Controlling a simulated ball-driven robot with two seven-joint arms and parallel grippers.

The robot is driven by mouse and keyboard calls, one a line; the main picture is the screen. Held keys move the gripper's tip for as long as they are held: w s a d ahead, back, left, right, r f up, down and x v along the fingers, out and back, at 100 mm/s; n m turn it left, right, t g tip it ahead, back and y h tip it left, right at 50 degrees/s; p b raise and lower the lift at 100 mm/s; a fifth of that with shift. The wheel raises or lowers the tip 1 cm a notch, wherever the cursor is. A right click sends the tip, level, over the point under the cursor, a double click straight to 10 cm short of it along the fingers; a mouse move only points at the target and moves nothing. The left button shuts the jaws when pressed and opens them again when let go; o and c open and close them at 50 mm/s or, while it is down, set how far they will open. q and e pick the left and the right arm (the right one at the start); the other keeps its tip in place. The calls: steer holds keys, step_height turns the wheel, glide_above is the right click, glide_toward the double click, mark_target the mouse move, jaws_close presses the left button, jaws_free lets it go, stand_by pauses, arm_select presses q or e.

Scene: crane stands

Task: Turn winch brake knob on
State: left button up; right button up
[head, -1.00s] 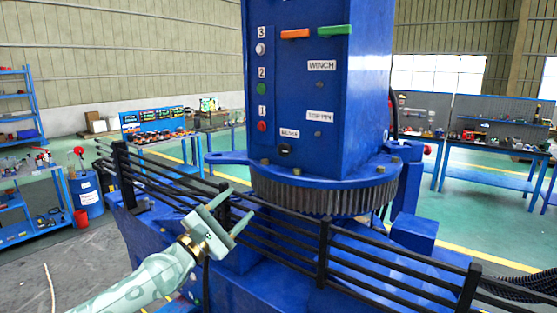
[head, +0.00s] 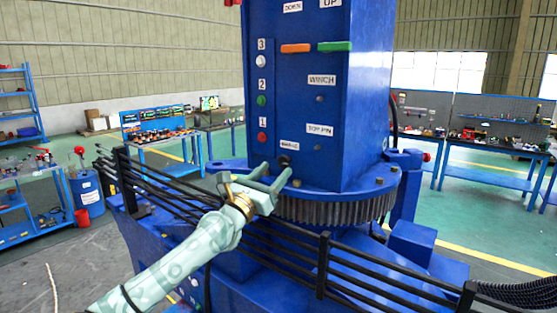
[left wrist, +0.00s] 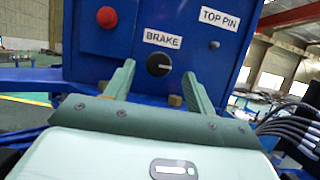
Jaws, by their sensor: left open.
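The brake knob (left wrist: 159,65) is a round black knob with a pale pointer mark, under the BRAKE label (left wrist: 162,39) in the left wrist view. It sits low on the blue crane column (head: 300,105), and in the head view the knob (head: 284,161) shows just beyond my fingertips. My left gripper (head: 274,172) is open and empty, its two fingers pointing at the column. In the left wrist view the fingers (left wrist: 160,85) stand either side of the knob, apart from it. I cannot tell how much depth is left between them. My right gripper is not in view.
The panel also has a red button (head: 262,137), a green button (head: 262,100), a white button (head: 262,61), and orange and green levers (head: 334,46). A toothed ring (head: 320,210) circles the column's base.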

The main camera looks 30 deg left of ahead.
mark_target(282, 163)
arm_select(q)
steer(key=x, duration=0.3)
steer(key=shift+w+f, duration=0.1)
steer(key=shift+w, duration=0.15)
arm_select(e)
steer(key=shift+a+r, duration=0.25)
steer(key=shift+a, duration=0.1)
arm_select(q)
steer(key=shift+s, duration=0.1)
steer(key=c, duration=1)
steer(key=shift+o, duration=0.2)
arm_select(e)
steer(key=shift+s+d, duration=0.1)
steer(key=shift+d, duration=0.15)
